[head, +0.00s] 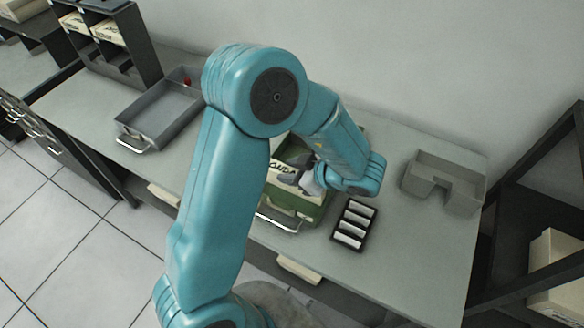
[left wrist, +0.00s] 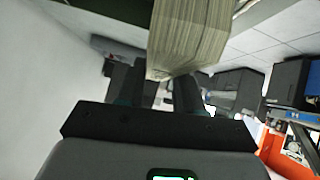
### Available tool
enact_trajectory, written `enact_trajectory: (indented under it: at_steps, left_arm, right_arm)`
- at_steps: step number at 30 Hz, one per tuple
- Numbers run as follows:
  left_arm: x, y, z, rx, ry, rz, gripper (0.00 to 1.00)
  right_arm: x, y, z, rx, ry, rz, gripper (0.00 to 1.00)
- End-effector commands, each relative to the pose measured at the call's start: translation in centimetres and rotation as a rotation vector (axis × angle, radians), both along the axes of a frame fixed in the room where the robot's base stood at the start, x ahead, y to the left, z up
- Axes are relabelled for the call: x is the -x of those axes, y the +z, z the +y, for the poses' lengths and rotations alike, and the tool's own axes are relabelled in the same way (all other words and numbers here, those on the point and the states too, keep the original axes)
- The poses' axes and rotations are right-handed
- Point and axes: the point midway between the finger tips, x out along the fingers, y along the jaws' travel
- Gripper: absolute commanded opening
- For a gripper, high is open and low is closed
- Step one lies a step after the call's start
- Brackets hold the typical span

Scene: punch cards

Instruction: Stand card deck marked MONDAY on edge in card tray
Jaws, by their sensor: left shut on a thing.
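A cream card deck with dark lettering (head: 282,173) is at the green tray (head: 292,204) on the table; the lettering is too small to read for sure. My left gripper (head: 304,174) is shut on the deck. In the left wrist view the deck's stacked card edges (left wrist: 188,40) stand out beyond the fingers (left wrist: 165,88). My arm hides part of the green tray, and I cannot tell whether the deck touches its floor. A grey tray with a handle (head: 133,142) lies further left. My right gripper is out of view.
A black holder with several white slips (head: 355,223) is right of the green tray. A grey notched bin (head: 460,198) stands further right. A dark shelf with more decks (head: 107,32) is at the back left, and a black rack (head: 512,197) is at the right.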

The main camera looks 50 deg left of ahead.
Motion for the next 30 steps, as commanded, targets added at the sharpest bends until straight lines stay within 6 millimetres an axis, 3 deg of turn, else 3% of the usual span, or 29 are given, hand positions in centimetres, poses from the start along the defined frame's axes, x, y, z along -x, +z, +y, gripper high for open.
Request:
enact_trajectory:
  at_steps: [17, 30]
  left_arm:
    - [0.0, -0.2, 0.0, -0.001, -0.001, 0.000, 0.00]
    - [0.0, -3.1, 0.0, -0.002, -0.002, 0.002, 0.00]
  right_arm:
    - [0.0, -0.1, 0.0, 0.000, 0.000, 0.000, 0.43]
    - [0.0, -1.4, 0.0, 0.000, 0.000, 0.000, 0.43]
